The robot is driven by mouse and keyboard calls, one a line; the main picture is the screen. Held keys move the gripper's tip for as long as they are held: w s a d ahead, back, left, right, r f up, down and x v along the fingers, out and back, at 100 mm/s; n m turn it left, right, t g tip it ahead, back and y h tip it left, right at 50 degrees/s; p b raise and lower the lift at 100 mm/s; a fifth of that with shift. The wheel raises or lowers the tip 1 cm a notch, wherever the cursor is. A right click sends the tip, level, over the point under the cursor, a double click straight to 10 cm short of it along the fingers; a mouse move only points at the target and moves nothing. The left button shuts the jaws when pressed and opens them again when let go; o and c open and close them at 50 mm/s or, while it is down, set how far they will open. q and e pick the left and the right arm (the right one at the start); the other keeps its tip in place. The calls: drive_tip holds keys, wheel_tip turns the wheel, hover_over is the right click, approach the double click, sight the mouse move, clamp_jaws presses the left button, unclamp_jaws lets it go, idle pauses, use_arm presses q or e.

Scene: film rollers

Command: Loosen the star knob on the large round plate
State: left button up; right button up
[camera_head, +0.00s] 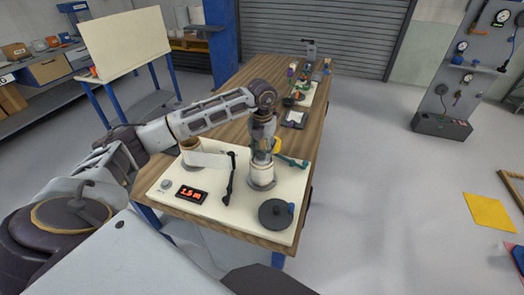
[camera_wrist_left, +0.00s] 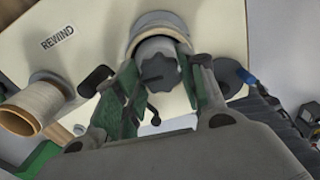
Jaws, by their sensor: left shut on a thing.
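The dark grey star knob (camera_wrist_left: 159,72) shows in the left wrist view in front of a pale round part with a grey ring (camera_wrist_left: 160,20). My left gripper (camera_head: 262,157) points down over a pale round part (camera_head: 262,178) on the cream panel in the head view. In the left wrist view its green-padded fingers (camera_wrist_left: 158,66) stand on both sides of the star knob and are shut on it. In the head view the fingers hide the knob. A dark round plate (camera_head: 276,215) lies at the panel's near right corner. My right gripper is not in view.
The cream panel (camera_head: 225,215) on the wooden table carries a red-lit display (camera_head: 191,194), a black bar (camera_head: 229,182) and a cream spool (camera_wrist_left: 38,105). A yellow and teal item (camera_head: 290,161) lies behind the gripper. Several small things stand at the table's far end.

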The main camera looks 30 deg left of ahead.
sight(262, 152)
use_arm(q)
drive_tip(key=shift+n, duration=0.5)
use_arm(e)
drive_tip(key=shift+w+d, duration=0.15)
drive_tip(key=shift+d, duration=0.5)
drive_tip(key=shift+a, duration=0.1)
use_arm(q)
drive_tip(key=o, duration=1)
drive_tip(key=shift+r, duration=0.85)
wheel_tip(262, 152, up, 10)
drive_tip(key=shift+r, duration=0.2)
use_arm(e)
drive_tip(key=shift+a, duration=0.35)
